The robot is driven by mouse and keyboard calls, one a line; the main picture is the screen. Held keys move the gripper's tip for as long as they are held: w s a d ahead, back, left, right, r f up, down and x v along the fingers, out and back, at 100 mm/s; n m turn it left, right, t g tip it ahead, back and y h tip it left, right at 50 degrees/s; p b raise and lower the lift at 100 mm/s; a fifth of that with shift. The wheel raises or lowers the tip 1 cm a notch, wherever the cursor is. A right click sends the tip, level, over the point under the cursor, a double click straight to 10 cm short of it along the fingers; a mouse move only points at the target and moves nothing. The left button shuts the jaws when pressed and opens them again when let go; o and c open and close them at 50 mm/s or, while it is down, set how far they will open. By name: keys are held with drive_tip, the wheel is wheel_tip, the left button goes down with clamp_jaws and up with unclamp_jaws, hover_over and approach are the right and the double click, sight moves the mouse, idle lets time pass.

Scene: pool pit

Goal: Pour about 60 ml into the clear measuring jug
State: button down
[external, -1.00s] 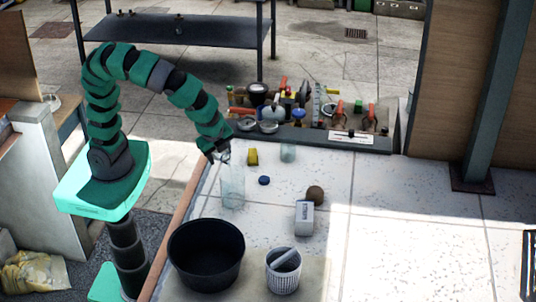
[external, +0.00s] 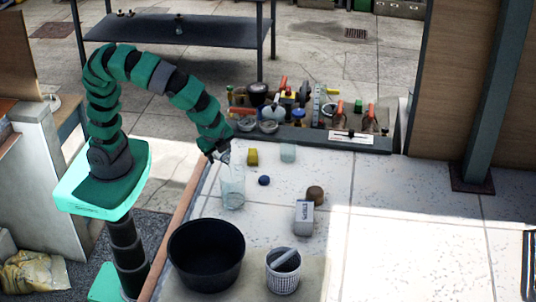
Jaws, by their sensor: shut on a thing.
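A tall clear vessel (external: 232,190), which looks like the measuring jug, stands upright near the left edge of the pale tiled worktop. My gripper (external: 222,155) is just above its rim, pointing down, and is shut on a small clear piece of glassware (external: 225,158). Its outline blends with the vessel below, so I cannot tell whether the two touch. No stream of liquid can be made out, and the liquid level in the vessel is too faint to read. A second, shorter clear cup (external: 288,152) stands farther back to the right.
A black tub (external: 206,262) and a white ribbed basket (external: 283,277) stand in front.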

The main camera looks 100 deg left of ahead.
drive_tip(key=shift+r, duration=0.15)
idle(0.4)
drive_tip(key=shift+f+h+b, duration=0.3)
drive_tip(key=shift+f+b, duration=0.2)
drive_tip(key=shift+s+r+t+h, duration=0.1)
drive_tip(key=shift+r+t+h, duration=0.3)
drive_tip(key=shift+t+h, duration=0.3)
drive_tip(key=shift+s+a+f+n+t+h+b, duration=0.35)
drive_tip(key=shift+f+t+h+b, duration=0.3)
drive_tip(key=shift+b, duration=0.25)
drive_tip(key=shift+d+f, duration=0.1)
drive_tip(key=shift+d, duration=0.05)
drive_tip(key=shift+w+t+b, duration=0.1)
drive_tip(key=shift+t+b, duration=0.3)
drive_tip(key=shift+t, duration=0.05)
drive_tip(key=shift+f+h, duration=0.1)
drive_tip(key=shift+h, duration=0.15)
